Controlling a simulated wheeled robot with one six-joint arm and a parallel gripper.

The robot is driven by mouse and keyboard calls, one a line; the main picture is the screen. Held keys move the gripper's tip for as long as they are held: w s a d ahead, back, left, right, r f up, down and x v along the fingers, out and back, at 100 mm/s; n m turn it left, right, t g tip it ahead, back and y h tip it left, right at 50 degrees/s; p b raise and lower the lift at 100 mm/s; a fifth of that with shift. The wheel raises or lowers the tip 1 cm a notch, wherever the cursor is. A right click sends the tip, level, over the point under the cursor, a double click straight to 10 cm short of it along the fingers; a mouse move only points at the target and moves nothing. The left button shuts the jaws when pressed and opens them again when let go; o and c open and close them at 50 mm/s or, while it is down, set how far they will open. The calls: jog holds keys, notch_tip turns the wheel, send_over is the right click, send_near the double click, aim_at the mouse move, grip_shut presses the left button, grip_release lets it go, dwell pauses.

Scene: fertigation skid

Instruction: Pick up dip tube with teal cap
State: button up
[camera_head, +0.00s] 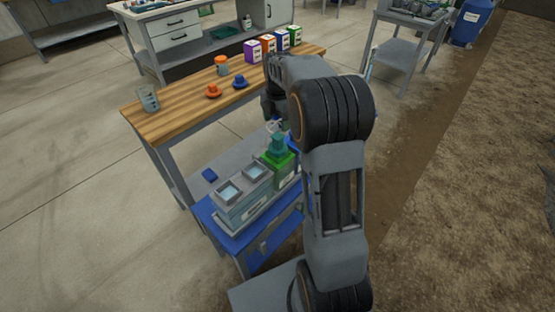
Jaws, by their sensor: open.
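A teal cap (278,146) sits on top of a green container (279,163) on the blue-topped stand. The tube below the cap is not visible, so I cannot tell how far it reaches into the container. My gripper (272,125) points down just above and slightly left of the cap in the picture. It is small and partly hidden by my arm. It is open, and nothing shows between its fingers. I cannot tell how large the gap to the cap is.
A grey unit with two square openings (243,191) stands left of the green container on the blue stand (233,241). A wooden-topped bench (185,111) behind holds a grey beaker (148,98), orange and blue caps, an orange-lidded jar and several coloured boxes (253,50).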

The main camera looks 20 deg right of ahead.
aim_at(278, 136)
jog(key=shift+f+b, duration=0.9)
jog(key=shift+f, duration=3.7)
jog(key=shift+c, duration=0.2)
jog(key=c, duration=1.3)
jog(key=shift+o, duration=0.2)
